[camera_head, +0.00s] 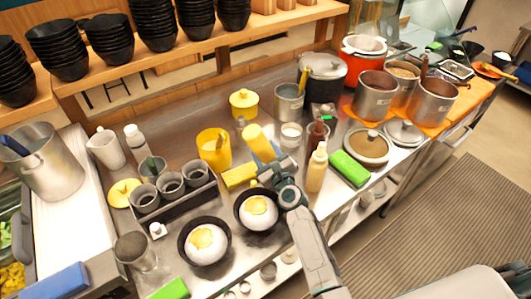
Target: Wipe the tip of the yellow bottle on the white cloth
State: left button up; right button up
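My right gripper (272,172) reaches in from the bottom, right of centre, above the counter. It appears shut on a yellow bottle (258,142), which is tilted with its broad end up and to the left. The bottle's tip is hidden around the gripper. A pale yellow squeeze bottle (316,170) stands upright just right of the gripper. I cannot make out a white cloth. A flat yellow block (240,177) lies left of the gripper. My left gripper is not in view.
Two black bowls with white and yellow food, a right one (259,212) and a left one (204,242), stand below the gripper. A yellow pitcher (214,150), dark container rack (172,187) and green block (350,168) surround it. Pots (374,95) stand at the back right.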

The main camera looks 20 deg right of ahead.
jog(key=shift+f+b, duration=0.6)
dwell(0.7)
jog(key=shift+s+f, duration=0.15)
jog(key=shift+f, duration=0.2)
dwell(0.6)
jog(key=shift+d, duration=0.1)
jog(key=shift+w+d, duration=0.2)
jog(key=shift+d, duration=0.4)
jog(key=shift+w+d, duration=0.2)
jog(key=shift+d, duration=0.35)
jog(key=shift+w+d, duration=0.2)
jog(key=shift+d, duration=0.25)
jog(key=shift+c, duration=0.6)
jog(key=shift+w+d+r+b, duration=0.1)
jog(key=shift+w+d+b, duration=0.25)
jog(key=shift+d, duration=0.35)
